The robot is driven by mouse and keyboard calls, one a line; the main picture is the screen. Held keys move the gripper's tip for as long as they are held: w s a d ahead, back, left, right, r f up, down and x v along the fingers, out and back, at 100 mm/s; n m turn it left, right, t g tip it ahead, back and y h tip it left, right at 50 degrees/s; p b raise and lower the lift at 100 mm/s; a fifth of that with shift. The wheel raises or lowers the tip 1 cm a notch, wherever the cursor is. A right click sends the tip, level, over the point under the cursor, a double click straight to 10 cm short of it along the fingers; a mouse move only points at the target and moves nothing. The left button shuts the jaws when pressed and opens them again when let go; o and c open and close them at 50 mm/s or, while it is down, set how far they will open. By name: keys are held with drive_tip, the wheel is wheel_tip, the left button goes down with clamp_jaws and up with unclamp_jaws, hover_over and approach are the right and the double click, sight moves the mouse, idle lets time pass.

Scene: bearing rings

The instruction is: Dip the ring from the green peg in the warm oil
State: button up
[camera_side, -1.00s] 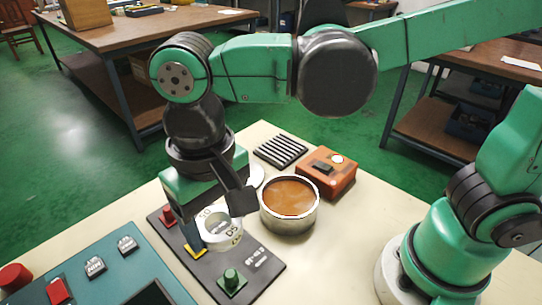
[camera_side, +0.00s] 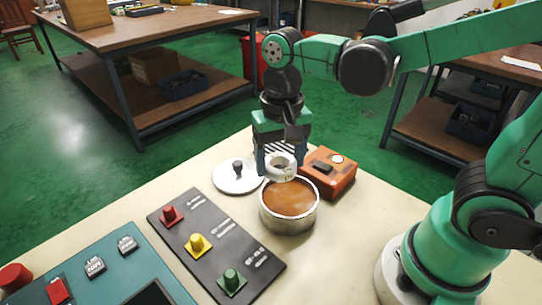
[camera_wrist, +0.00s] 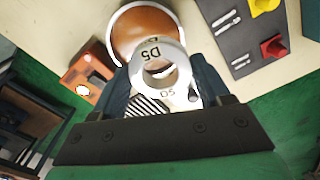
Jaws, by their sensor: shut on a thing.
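A white ring marked D5 (camera_side: 281,166) is held between the fingers of my gripper (camera_side: 281,170). The ring also shows in the wrist view (camera_wrist: 152,53), with a finger on each side. The pot of brown oil (camera_side: 291,199) stands just in front and to the right of the ring in the side view. The ring appears above the pot's far rim; its exact height is hard to tell. In the wrist view the ring overlaps the edge of the oil (camera_wrist: 140,25). The green peg (camera_side: 232,279) is bare on the dark board (camera_side: 215,250).
The yellow peg (camera_side: 196,243) and red peg (camera_side: 170,214) are also bare. A white lid with a dark knob (camera_side: 226,182) lies left of the pot. An orange box (camera_side: 334,177) stands right of it. A slatted rack (camera_wrist: 146,106) is partly hidden behind my gripper. A teal control panel (camera_side: 105,268) is front left.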

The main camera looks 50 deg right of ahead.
sight(292, 158)
drive_tip(key=shift+s+d+f+m, duration=0.2)
drive_tip(key=shift+d+f, duration=0.2)
drive_tip(key=shift+d, duration=0.15)
drive_tip(key=shift+s+d+f+m, duration=0.1)
drive_tip(key=shift+d+f+m, duration=0.1)
drive_tip(key=shift+d+f, duration=0.35)
drive_tip(key=shift+f, duration=1.65)
drive_tip(key=shift+f, duration=0.15)
drive_tip(key=shift+f, duration=1.85)
drive_tip(key=shift+f, duration=0.7)
idle(1.9)
